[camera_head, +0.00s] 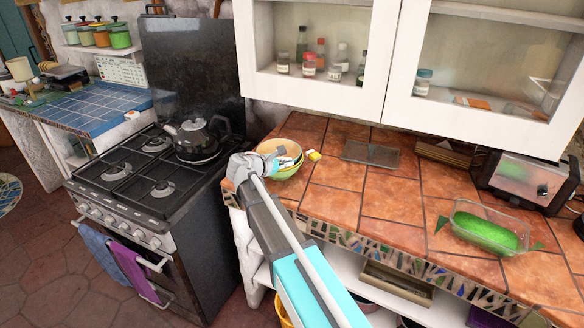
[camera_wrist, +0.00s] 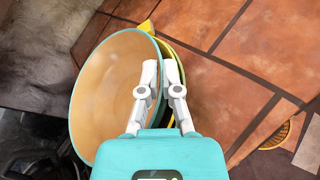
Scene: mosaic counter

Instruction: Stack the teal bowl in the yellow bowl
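The teal bowl, with a tan inside, fills the left middle of the wrist view (camera_wrist: 108,95); in the head view its tan inside (camera_head: 277,146) shows at the counter's left end. My gripper (camera_wrist: 160,68) has one finger inside this bowl and one outside, with the rim pinched between them; the head view shows it at the bowls (camera_head: 287,161). The yellow bowl (camera_head: 288,174) shows below the teal bowl, and a strip of its yellow-green rim (camera_wrist: 192,88) appears right of it in the wrist view. The teal bowl hides most of it; I cannot tell whether they touch.
A small yellow item (camera_head: 314,155) lies beside the bowls. A dark flat tray (camera_head: 370,153) lies farther back, and a clear container with green contents (camera_head: 487,228) stands right. The stove with a kettle (camera_head: 198,138) is left. The middle counter tiles are clear.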

